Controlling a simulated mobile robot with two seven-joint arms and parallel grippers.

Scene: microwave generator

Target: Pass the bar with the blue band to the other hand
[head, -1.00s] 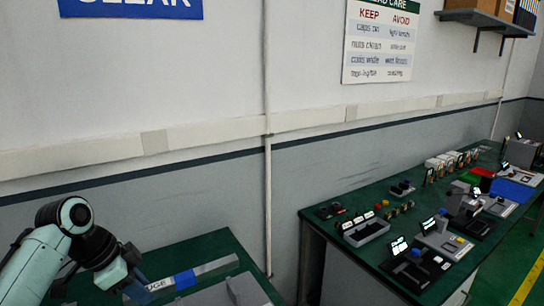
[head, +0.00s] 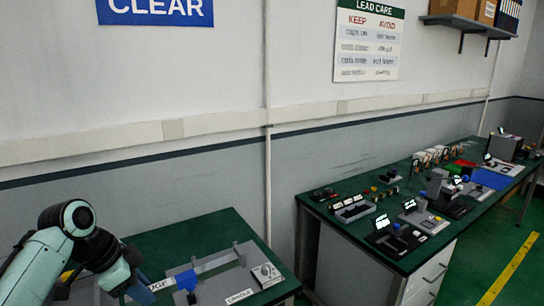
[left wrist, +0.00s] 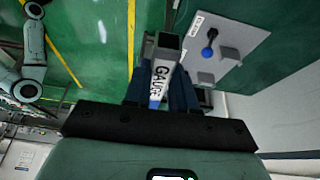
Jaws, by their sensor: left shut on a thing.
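The bar with the blue band (head: 187,280) is a long pale bar lettered GAUGE. In the head view it reaches right from my left gripper (head: 135,289), over the small bench at lower left. In the left wrist view the bar (left wrist: 164,74) sits between the dark blue fingers of my left gripper (left wrist: 160,92), which is shut on it. The blue band shows low between the fingers there. My right gripper does not show in either view.
A grey fixture (head: 262,273) with a label and a blue knob (left wrist: 207,51) stands on the small green bench (head: 215,226). A longer green bench (head: 345,238) at right carries several devices. A gap separates the benches.

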